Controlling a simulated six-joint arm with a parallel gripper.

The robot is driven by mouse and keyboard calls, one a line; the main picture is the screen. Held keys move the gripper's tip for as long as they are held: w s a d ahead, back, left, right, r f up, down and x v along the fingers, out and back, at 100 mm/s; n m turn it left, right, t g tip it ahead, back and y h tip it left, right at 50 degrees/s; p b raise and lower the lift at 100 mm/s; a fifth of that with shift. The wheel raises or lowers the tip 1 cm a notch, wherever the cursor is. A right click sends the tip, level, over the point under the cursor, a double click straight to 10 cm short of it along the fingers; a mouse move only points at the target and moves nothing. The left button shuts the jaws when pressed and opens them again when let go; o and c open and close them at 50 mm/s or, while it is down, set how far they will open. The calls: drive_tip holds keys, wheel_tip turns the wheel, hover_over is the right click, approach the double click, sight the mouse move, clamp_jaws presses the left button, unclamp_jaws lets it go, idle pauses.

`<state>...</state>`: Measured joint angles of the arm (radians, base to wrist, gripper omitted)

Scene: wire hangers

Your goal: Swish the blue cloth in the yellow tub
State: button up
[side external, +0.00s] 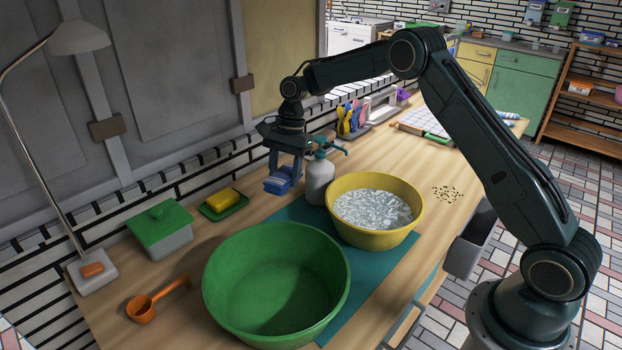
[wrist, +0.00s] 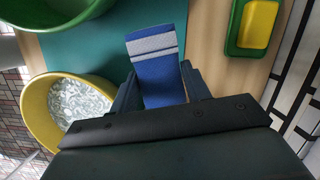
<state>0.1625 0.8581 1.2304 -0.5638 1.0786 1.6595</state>
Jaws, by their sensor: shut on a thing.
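My gripper (side external: 285,163) is shut on a folded blue cloth (side external: 278,181), which has pale stripes. In the wrist view the cloth (wrist: 156,67) sticks out between the two fingers (wrist: 160,90). The gripper holds it above the worktop, left of and behind the yellow tub in the side view. The yellow tub (side external: 345,230) holds water with white foam or ripples. It also shows at the left of the wrist view (wrist: 38,118). The cloth is outside the tub and apart from it.
A spray bottle (side external: 319,180) stands between the gripper and the yellow tub. An empty green tub (side external: 230,310) stands in front on a teal mat (side external: 345,300). A yellow sponge (side external: 222,198) on a green dish, a green-lidded box (side external: 160,230) and an orange scoop (side external: 143,310) are at left.

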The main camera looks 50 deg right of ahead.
drive_tip(key=s+d+r+m, duration=0.1)
drive_tip(key=s+d+r, duration=0.1)
drive_tip(key=s+d, duration=0.4)
drive_tip(key=s+d+r+m+t, duration=0.1)
drive_tip(key=s+d+r, duration=0.1)
drive_tip(key=s+d, duration=0.5)
drive_tip(key=shift+s+d+r+m, duration=0.2)
drive_tip(key=shift+s+m, duration=0.2)
drive_tip(key=shift+s, duration=2.65)
drive_tip(key=shift+f, duration=0.2)
drive_tip(key=shift+f, duration=7.45)
